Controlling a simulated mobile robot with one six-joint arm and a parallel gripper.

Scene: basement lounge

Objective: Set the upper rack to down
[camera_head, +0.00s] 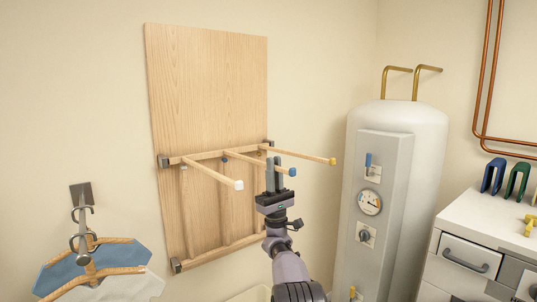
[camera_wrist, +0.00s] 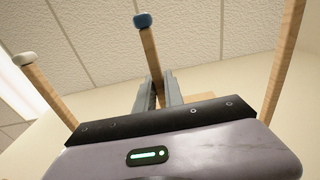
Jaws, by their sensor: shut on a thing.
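The upper rack (camera_head: 205,155) is a pale wooden bar hinged on grey brackets across a wooden wall board (camera_head: 205,85). Its three rods stick out from the board, roughly level, with white (camera_head: 238,185), blue (camera_head: 292,172) and yellow (camera_head: 332,161) end caps. My gripper (camera_head: 273,172) is shut on the middle, blue-capped rod, close behind the cap. In the wrist view, my gripper's fingers (camera_wrist: 158,92) lie on either side of this rod (camera_wrist: 151,55). The outer rods pass left and right of the gripper.
Below, a lower rack (camera_head: 222,250) has its rods folded up against the board. A white water tank (camera_head: 420,150) stands close on the right, beside a white cabinet (camera_head: 490,225) holding coloured clips.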

